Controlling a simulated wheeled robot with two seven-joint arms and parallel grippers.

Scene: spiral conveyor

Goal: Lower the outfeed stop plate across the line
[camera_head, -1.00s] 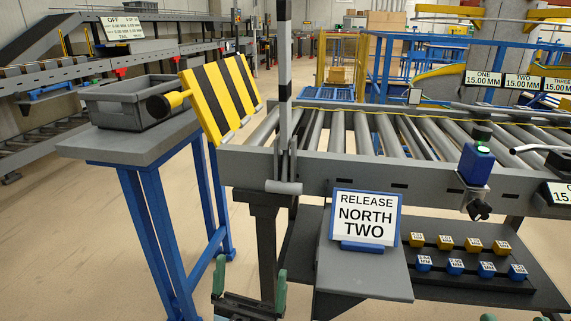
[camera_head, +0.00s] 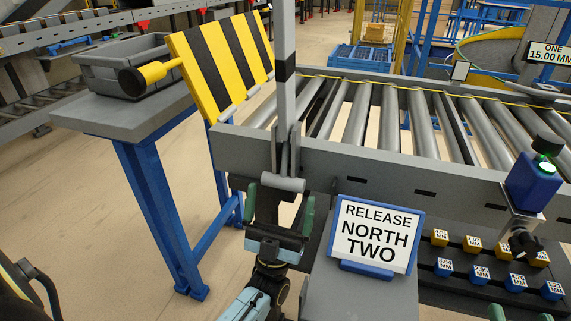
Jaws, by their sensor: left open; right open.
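The stop plate (camera_head: 222,66), striped yellow and black, stands tilted up at the left end of the roller line, leaning out to the left over its lower edge. A yellow handle with a black knob (camera_head: 132,81) sticks out from its left side. My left gripper (camera_head: 279,208) is open and empty, fingers up, just below the grey cylinder at the foot of the upright post (camera_head: 285,95); I cannot tell whether it touches. My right gripper (camera_head: 520,314) shows only its green fingertips at the bottom edge, apart and empty.
The roller conveyor (camera_head: 365,165) runs right. A grey table (camera_head: 130,125) with a grey bin (camera_head: 120,68) stands left, behind the knob. A sign reading "RELEASE NORTH TWO" (camera_head: 375,235) is right of my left gripper. A blue device (camera_head: 533,185) and several yellow and blue blocks are further right.

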